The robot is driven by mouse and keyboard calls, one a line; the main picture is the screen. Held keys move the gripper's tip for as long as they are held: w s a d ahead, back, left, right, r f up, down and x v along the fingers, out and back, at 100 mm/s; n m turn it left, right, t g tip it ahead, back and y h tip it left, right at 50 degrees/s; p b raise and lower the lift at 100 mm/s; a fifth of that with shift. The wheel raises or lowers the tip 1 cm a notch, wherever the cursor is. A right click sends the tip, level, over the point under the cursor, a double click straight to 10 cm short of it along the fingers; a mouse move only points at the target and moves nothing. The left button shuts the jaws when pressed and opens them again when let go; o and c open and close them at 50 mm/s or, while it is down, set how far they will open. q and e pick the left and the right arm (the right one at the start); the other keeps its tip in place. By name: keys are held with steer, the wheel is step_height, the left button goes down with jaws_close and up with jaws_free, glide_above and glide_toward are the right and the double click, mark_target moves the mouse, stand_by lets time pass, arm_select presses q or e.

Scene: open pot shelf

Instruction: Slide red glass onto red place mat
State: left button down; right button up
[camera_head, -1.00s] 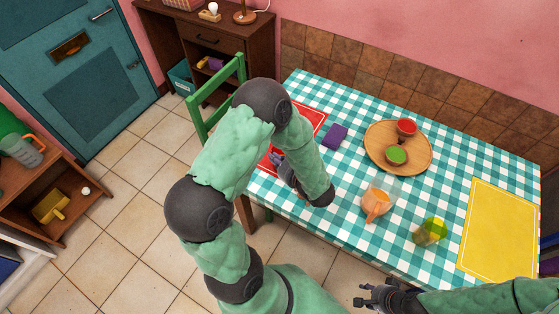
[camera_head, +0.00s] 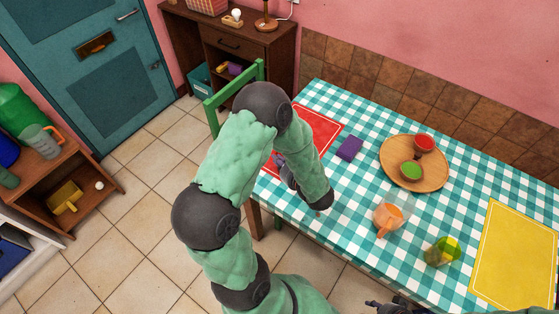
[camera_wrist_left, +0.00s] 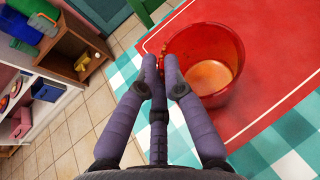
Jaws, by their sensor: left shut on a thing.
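The red glass (camera_wrist_left: 205,60) is a see-through red cup in the left wrist view, upright or nearly so, over the edge of the red place mat (camera_wrist_left: 275,85). Whether its base rests fully on the mat is hard to tell. My left gripper (camera_wrist_left: 158,75) is shut on the red glass at its near left side. In the head view, the left gripper (camera_head: 279,161) is at the near edge of the red mat (camera_head: 322,127), and my arm hides the glass. My right gripper (camera_head: 374,304) is barely in view at the bottom edge, its jaws unclear.
A purple block (camera_head: 349,148) lies right of the red mat. A wooden tray (camera_head: 436,178) holds a red bowl and a green bowl. An orange cup (camera_head: 388,218) and a yellow-green glass (camera_head: 440,252) stand near the yellow mat (camera_head: 515,255). A green chair (camera_head: 228,97) stands at the table's left end.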

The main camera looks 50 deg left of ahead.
arm_select(q)
steer(key=c, duration=1.3)
jaws_free()
steer(key=v, duration=1.2)
steer(key=shift+f, duration=0.1)
